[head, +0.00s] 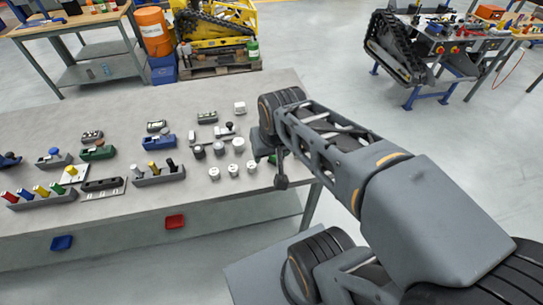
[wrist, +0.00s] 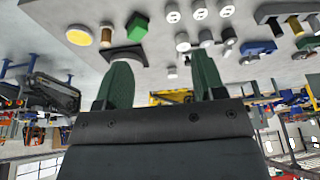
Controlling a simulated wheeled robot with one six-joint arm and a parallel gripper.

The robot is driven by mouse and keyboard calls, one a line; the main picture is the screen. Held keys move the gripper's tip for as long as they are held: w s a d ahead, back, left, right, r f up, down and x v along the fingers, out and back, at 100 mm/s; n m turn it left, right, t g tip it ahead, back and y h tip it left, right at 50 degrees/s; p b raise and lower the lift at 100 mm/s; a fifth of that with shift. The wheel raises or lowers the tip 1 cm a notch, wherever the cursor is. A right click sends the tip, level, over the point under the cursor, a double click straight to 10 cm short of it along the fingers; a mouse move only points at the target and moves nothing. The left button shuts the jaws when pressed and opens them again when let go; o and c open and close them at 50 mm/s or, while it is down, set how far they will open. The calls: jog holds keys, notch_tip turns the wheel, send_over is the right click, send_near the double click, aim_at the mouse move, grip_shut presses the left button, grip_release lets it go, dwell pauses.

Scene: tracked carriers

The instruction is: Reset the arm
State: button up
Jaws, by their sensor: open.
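My arm reaches in from the right in the head view, its end above the right side of the grey workbench (head: 130,115). My gripper is mostly hidden behind my own arm there. In the wrist view my gripper (wrist: 163,62) shows two green fingers spread well apart, open, with nothing between the tips. The wrist picture is upside down, with the bench top (wrist: 75,12) along its upper edge. A green block (wrist: 137,26) and a grey curved piece (wrist: 125,55) lie beyond the left finger, apart from it as far as I can tell.
Round white pieces (head: 238,145) stand near my arm. Blue (head: 154,142) and green (head: 98,152) holders and a rack with coloured pegs (head: 42,196) fill the left. A tracked carrier (head: 395,45) stands behind right.

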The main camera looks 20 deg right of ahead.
jog(key=shift+s+a+n+t, duration=0.2)
jog(key=shift+s+n, duration=0.15)
jog(key=shift+s, duration=0.15)
jog(key=shift+s+a+n+t, duration=0.1)
jog(key=shift+s+a+n, duration=0.05)
jog(key=shift+s+n, duration=0.3)
